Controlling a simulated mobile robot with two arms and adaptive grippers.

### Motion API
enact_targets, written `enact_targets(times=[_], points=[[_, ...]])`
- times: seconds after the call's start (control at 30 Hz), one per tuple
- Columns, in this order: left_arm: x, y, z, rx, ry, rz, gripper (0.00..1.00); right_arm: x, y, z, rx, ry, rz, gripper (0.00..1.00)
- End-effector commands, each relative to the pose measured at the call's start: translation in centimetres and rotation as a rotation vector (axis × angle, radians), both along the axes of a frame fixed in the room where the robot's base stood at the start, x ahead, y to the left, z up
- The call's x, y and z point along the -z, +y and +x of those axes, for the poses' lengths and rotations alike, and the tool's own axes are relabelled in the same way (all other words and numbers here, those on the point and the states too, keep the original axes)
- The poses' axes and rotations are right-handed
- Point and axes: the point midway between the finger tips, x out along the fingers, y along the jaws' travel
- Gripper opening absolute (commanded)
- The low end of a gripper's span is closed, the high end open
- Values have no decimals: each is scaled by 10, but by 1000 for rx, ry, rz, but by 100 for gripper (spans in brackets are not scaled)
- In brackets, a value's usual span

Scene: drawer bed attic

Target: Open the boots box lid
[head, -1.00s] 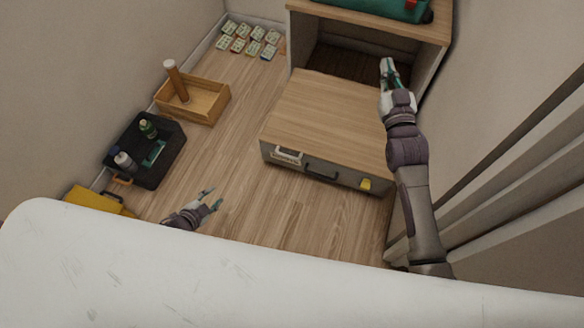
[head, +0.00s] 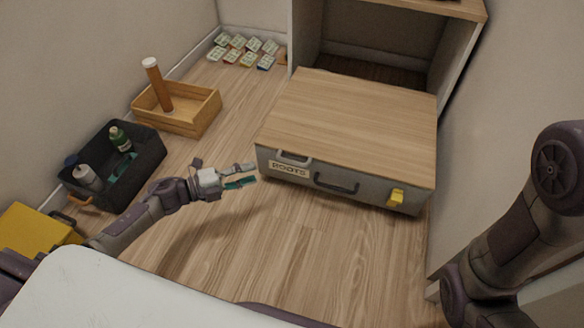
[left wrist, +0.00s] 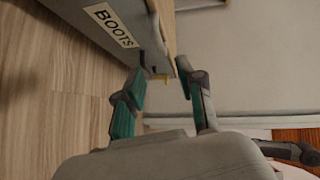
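The boots box (head: 345,182) is a grey case with a flat wood-topped lid (head: 350,115), lying shut on the floor. Its front has a BOOTS label (head: 289,170), a dark handle (head: 335,185) and a yellow latch (head: 397,197). My left gripper (head: 250,176) is open and empty, just left of the box's front-left corner. In the left wrist view, its fingers (left wrist: 158,88) are apart, with the box front (left wrist: 85,45) and label (left wrist: 111,24) beyond at upper left. I cannot tell if a finger touches the box. My right gripper is out of view.
A wooden cubby (head: 305,35) stands behind the box, with a wall close on the right. At left are a wooden crate (head: 195,125), a dark bin (head: 82,195) with bottles, and a yellow box (head: 30,232). Floor in front of the box is clear.

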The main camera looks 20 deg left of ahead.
Motion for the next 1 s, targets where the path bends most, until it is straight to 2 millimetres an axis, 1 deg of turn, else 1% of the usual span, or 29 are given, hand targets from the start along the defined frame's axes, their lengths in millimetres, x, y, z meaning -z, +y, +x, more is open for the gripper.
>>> enact_targets(times=[0.4, 0.53, 0.73, 1.0], points=[[15, -61, 57, -2, -4, -3, 38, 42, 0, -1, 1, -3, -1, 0], [17, -78, 71, -3, -3, -2, 38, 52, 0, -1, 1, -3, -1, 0], [18, -92, 84, -3, 0, -2, 38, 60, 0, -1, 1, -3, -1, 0], [17, -94, 87, -3, 1, -1, 38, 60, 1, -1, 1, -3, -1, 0]])
